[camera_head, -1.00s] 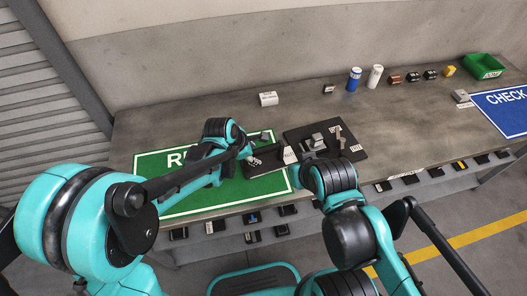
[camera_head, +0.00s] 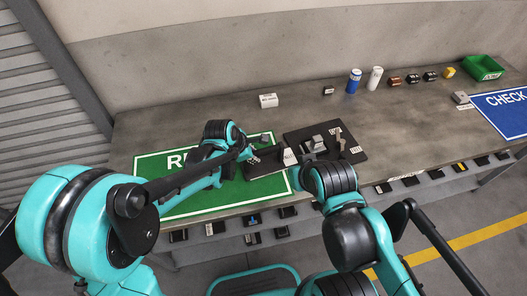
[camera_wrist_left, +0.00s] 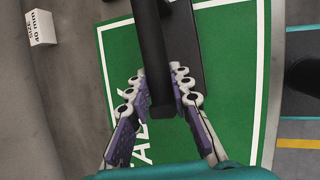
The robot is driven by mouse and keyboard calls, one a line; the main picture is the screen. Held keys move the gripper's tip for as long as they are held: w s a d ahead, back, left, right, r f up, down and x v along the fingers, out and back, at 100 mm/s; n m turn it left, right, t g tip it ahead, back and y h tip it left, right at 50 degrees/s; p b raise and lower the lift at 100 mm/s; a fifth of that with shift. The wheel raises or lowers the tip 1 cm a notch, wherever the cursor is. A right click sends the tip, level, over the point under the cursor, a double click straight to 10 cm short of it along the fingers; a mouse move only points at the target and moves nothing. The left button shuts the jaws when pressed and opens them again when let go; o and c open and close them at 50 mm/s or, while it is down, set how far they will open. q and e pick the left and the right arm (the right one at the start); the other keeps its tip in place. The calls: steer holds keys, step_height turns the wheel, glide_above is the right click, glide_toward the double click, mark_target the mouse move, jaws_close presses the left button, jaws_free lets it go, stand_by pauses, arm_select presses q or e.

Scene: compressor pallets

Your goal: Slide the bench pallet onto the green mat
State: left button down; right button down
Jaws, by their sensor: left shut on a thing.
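The bench pallet (camera_head: 356,152) is a flat black board carrying grey metal parts (camera_head: 318,143), with white labels on it. It lies on the bench just right of the green mat (camera_head: 160,205), and a dark narrower part reaches left over the mat's right end. My left gripper (camera_head: 252,155) is above the mat's right part. In the left wrist view, its fingers (camera_wrist_left: 160,98) are shut on a black bar (camera_wrist_left: 156,50), with a dark strip below it over the green. My right arm covers the pallet's front left; its fingertips are hidden.
A white box (camera_head: 268,100) stands behind the mat. Cans (camera_head: 354,80), small blocks and a green bin (camera_head: 483,67) stand along the back right. A blue mat (camera_head: 505,112) lies at the far right. Bench behind the pallet is clear.

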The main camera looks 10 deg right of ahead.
arm_select(q)
steer(key=a, duration=1.7)
steer(key=a+b, duration=0.1)
steer(key=a, duration=0.8)
steer(key=shift+s+f, duration=0.15)
steer(key=shift+s, duration=0.2)
steer(key=c, duration=1.5)
jaws_free()
steer(key=shift+o, duration=1.1)
steer(key=shift+w+a, duration=0.15)
steer(key=shift+a, duration=0.05)
steer(key=shift+d, duration=0.1)
